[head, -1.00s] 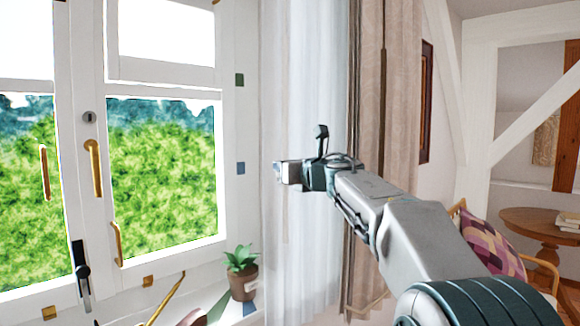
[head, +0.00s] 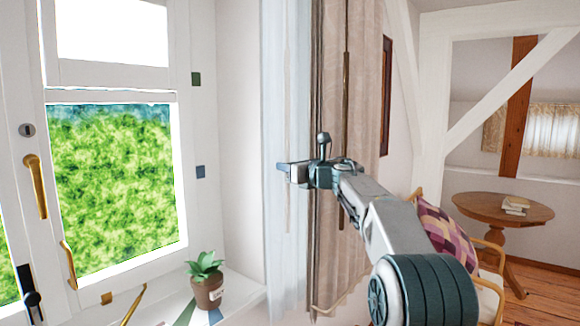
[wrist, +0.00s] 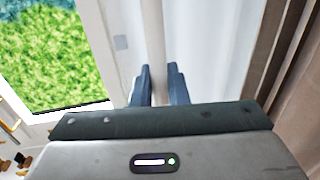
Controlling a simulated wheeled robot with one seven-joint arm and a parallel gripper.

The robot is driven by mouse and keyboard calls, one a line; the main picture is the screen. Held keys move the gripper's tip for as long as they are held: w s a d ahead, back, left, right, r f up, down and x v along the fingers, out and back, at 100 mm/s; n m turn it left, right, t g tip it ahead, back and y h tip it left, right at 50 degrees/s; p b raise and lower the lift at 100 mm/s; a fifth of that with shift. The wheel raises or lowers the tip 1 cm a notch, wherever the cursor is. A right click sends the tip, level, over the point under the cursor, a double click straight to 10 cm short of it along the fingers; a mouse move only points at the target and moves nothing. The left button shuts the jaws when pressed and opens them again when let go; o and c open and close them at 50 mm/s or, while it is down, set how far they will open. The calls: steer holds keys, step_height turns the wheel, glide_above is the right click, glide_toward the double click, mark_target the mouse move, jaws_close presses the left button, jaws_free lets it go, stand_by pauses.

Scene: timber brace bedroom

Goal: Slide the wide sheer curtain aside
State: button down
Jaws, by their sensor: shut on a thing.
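The sheer curtain (head: 290,90) hangs as a narrow white panel between the window wall and a beige drape (head: 365,90). My gripper (head: 284,168) is at the sheer curtain, at about mid-height in the head view. In the wrist view, my gripper's two blue fingers (wrist: 158,80) stand on either side of a pale upright strip at the sheer curtain's edge. The rest of the sheer curtain (wrist: 210,50) spreads to the right of the fingers. The exact contact is partly hidden by the fingers.
The window (head: 115,180) with brass handles is at left. A potted plant (head: 207,285) stands on the sill below and left of my gripper. A chair with a patterned cushion (head: 445,235) and a round wooden table (head: 475,208) are at right.

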steer(key=shift+a+r, duration=0.1)
steer(key=shift+r, duration=0.1)
steer(key=c, duration=1.8)
jaws_free()
steer(key=o, duration=0.3)
steer(key=shift+a, duration=0.2)
steer(key=b+v, duration=0.5)
steer(key=v, duration=0.9)
steer(key=shift+d, duration=0.15)
